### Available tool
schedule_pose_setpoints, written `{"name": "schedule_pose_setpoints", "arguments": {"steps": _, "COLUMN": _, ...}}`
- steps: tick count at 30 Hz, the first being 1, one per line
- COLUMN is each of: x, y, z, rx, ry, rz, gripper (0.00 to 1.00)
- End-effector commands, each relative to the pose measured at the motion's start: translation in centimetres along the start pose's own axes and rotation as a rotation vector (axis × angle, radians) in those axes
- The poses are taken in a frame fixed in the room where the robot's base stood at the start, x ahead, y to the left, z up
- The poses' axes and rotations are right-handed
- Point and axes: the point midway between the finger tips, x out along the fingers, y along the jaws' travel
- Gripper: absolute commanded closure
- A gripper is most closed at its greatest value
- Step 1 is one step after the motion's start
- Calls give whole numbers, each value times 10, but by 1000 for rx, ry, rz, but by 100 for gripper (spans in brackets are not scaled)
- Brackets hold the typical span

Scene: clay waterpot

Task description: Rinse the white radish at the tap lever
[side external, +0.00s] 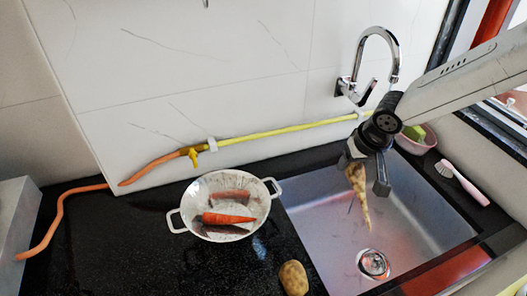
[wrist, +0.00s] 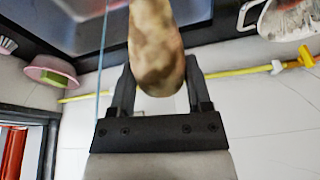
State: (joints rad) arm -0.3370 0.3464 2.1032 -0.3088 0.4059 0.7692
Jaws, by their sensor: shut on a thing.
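The white radish (side external: 361,203) is long, tapered and pale tan with brown dirt patches. My gripper (side external: 365,174) is shut on its thick upper end and holds it tip down over the steel sink (side external: 320,225), above the drain (side external: 372,263). In the wrist view the radish (wrist: 156,50) sits between the two fingers of my gripper (wrist: 159,68), its blunt end towards me. The chrome tap (side external: 396,60) is on the wall behind, with its lever (side external: 369,90) below the spout. A thin blue line (wrist: 103,60) runs beside the radish; whether it is water I cannot tell.
A white colander (side external: 180,211) with a carrot (side external: 228,219) stands on the black counter left of the sink. A potato (side external: 293,278) lies near the sink's left edge. A pink bowl (side external: 430,138) and pink brush (side external: 463,183) are at the right. A yellow-orange hose (side external: 265,134) runs along the wall.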

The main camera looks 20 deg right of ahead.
Motion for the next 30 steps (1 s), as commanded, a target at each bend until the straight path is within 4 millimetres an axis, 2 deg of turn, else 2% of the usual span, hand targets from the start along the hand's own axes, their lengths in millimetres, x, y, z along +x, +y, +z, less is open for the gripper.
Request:
{"name": "schedule_pose_setpoints", "arguments": {"steps": 1, "x": -3, "y": 15, "z": -5, "rx": 8, "ry": 16, "rz": 0, "gripper": 97}}
{"name": "schedule_pose_setpoints", "arguments": {"steps": 6, "x": -11, "y": 58, "z": -15, "rx": 11, "ry": 63, "rz": -5, "gripper": 97}}
{"name": "schedule_pose_setpoints", "arguments": {"steps": 15, "x": -26, "y": 124, "z": -20, "rx": 20, "ry": 136, "rz": -9, "gripper": 97}}
{"name": "schedule_pose_setpoints", "arguments": {"steps": 21, "x": -31, "y": 147, "z": -18, "rx": 23, "ry": 162, "rz": -10, "gripper": 97}}
{"name": "schedule_pose_setpoints", "arguments": {"steps": 30, "x": -34, "y": 158, "z": -18, "rx": 23, "ry": 175, "rz": -11, "gripper": 97}}
